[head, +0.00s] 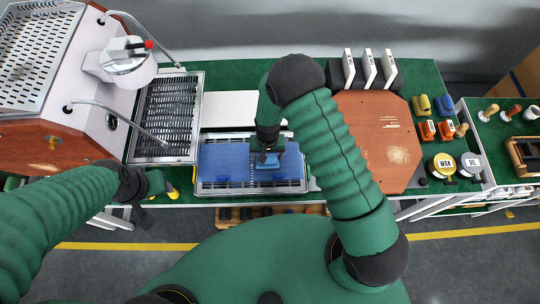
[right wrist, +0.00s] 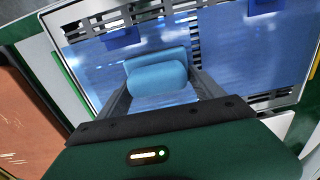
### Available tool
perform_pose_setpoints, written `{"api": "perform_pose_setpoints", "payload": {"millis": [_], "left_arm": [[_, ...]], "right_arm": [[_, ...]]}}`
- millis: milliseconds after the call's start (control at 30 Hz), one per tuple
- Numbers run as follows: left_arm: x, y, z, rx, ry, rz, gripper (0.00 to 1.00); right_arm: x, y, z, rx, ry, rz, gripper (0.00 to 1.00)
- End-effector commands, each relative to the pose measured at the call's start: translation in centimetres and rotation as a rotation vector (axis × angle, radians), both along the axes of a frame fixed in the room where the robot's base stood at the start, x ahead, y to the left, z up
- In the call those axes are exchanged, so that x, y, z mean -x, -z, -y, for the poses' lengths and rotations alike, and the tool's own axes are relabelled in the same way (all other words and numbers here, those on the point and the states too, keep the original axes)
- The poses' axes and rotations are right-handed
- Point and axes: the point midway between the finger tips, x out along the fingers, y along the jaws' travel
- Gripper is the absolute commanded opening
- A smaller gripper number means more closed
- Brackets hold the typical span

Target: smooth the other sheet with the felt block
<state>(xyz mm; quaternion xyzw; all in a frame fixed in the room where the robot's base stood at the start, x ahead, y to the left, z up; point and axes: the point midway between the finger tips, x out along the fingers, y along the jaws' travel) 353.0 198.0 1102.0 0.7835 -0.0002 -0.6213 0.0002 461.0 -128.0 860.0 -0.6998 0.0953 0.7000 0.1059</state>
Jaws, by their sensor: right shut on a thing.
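A blue felt block (right wrist: 157,78) is held between the two fingers of my right gripper (right wrist: 160,90) in the right wrist view. In the head view, my right gripper (head: 267,152) points down with the block (head: 267,163) low over the blue sheeting (head: 225,162). The sheeting covers much of a slotted metal panel (head: 250,190); it also shows in the right wrist view (right wrist: 245,60), with darker blue tabs.
The espresso machine (head: 100,90) and its slotted drip tray (head: 168,112) stand at left. A white plate (head: 228,110) lies behind the panel. A brown board (head: 375,140), an orange-and-yellow group of small items (head: 428,130) and round tins (head: 445,163) are at right.

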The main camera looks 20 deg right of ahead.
Motion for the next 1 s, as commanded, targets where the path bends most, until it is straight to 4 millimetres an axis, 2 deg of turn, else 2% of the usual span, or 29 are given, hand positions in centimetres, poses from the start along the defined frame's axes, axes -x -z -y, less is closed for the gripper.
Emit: {"api": "perform_pose_setpoints", "payload": {"millis": [333, 567, 800, 1000], "left_arm": [[0.0, 1.3, 0.0, 0.0, 0.0, 0.0, 0.45], [0.0, 1.6, 0.0, 0.0, 0.0, 0.0, 0.45], [0.0, 2.6, 0.0, 0.0, 0.0, 0.0, 0.45], [0.0, 2.6, 0.0, 0.0, 0.0, 0.0, 0.45]], "right_arm": [[-2.6, 0.2, 0.8, 0.0, 0.001, 0.004, 0.26], [-3.5, 0.1, 1.2, 0.0, 0.001, 0.004, 0.26], [-5.6, 0.0, 2.1, 0.001, 0.0, 0.003, 0.26], [-5.6, -0.1, 2.2, 0.001, 0.0, 0.002, 0.26]]}}
